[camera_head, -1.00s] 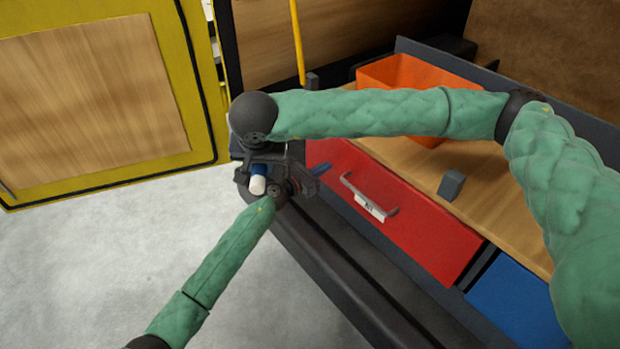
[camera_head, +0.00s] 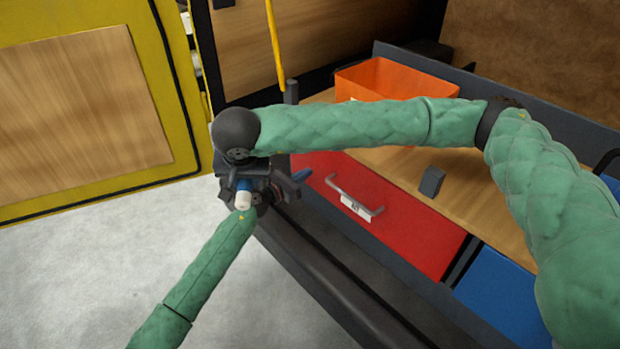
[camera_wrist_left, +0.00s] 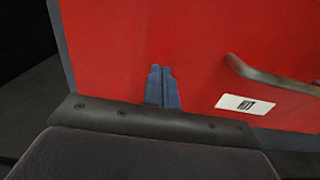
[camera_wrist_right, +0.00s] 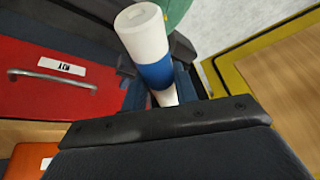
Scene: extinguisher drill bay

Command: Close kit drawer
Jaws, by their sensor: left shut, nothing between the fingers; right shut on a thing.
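The red drawer front (camera_head: 400,222) has a silver bar handle (camera_head: 354,196) and a white label. It sits under the wooden worktop, and no clear gap shows between them. My left gripper (camera_head: 302,174) is shut and empty. Its blue fingertips point at the red front left of the handle; in the left wrist view the shut fingers (camera_wrist_left: 161,88) overlap the red front, but contact cannot be told. My right gripper (camera_wrist_right: 160,88) is shut on a white and blue cylinder (camera_wrist_right: 142,32), which also shows in the head view (camera_head: 244,199). The two grippers are close together.
An orange bin (camera_head: 400,78) and a small grey block (camera_head: 432,181) stand on the worktop (camera_head: 470,190). A blue drawer front (camera_head: 505,300) is right of the red one. A dark ledge (camera_head: 350,285) runs in front. A yellow-framed panel (camera_head: 150,30) stands left; grey floor is clear.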

